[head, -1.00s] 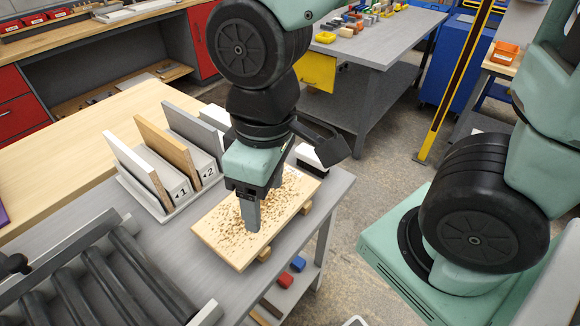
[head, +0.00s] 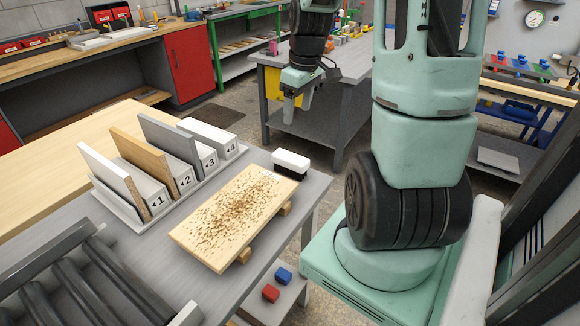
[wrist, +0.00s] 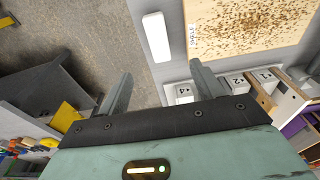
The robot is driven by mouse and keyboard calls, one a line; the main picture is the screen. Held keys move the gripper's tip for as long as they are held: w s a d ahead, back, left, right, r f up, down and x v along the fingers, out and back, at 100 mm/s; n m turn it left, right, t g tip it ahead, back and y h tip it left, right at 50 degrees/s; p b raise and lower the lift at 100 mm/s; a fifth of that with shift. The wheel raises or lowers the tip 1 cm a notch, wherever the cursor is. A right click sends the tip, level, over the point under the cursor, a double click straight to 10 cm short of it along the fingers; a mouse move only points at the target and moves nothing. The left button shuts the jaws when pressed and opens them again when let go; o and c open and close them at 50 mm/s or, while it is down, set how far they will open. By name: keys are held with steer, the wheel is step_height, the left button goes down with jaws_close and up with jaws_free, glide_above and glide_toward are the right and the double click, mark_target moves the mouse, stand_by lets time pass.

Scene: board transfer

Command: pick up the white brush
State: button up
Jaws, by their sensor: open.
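The white brush (head: 291,161), a white block with a dark bristle underside, stands on the grey table just past the far right end of the wooden board. In the wrist view its white top (wrist: 156,37) shows above and between my fingertips, some way beyond them. My gripper (head: 298,102) is open and empty, raised beyond the far edge of the table in the head view. In the wrist view my gripper's two fingers (wrist: 158,82) stand wide apart with nothing between them.
The wooden board (head: 232,215), strewn with brown chips, rests on small wooden supports. A rack with numbered upright panels (head: 160,165) stands left of it. Black rollers (head: 95,285) lie front left. Red (head: 270,293) and blue (head: 284,275) blocks sit on a lower shelf.

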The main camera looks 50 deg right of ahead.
glide_toward(291, 156)
steer(key=f, duration=0.5)
steer(key=shift+w+a+p, duration=0.1)
steer(key=shift+a+p, duration=0.25)
steer(key=shift+w+d+f+p, duration=0.1)
steer(key=shift+w+f+p, duration=0.1)
steer(key=shift+f, duration=0.65)
steer(key=shift+w+f+p, duration=0.15)
steer(key=shift+f, duration=0.75)
steer(key=shift+w+d+f+p, duration=0.1)
steer(key=shift+w+f+p, duration=0.1)
steer(key=shift+f, duration=0.65)
steer(key=c, duration=1.1)
